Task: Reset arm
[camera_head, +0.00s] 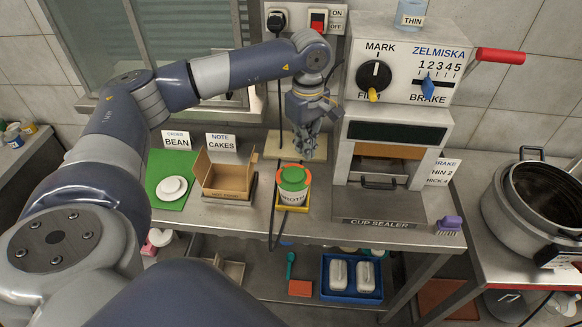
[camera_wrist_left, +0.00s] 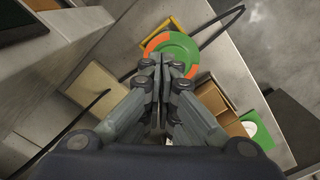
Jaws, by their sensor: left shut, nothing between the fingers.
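My left arm comes in from the left in the head view and arches over the counter. My left gripper (camera_head: 308,150) points down above the counter, just behind and right of a white pot with an orange and green lid (camera_head: 293,180). In the left wrist view the gripper (camera_wrist_left: 162,60) has its fingers together with nothing between them. The lid (camera_wrist_left: 172,48) shows just beyond the fingertips there. The gripper appears apart from the pot. My right gripper is not in either view.
The cup sealer (camera_head: 395,130) stands right of the gripper, with a red-handled lever. An open cardboard box (camera_head: 228,178) and a green mat (camera_head: 160,164) with white dishes lie left. A purple brush (camera_head: 449,225) sits at the counter's right edge. A large steel pot (camera_head: 535,200) stands far right.

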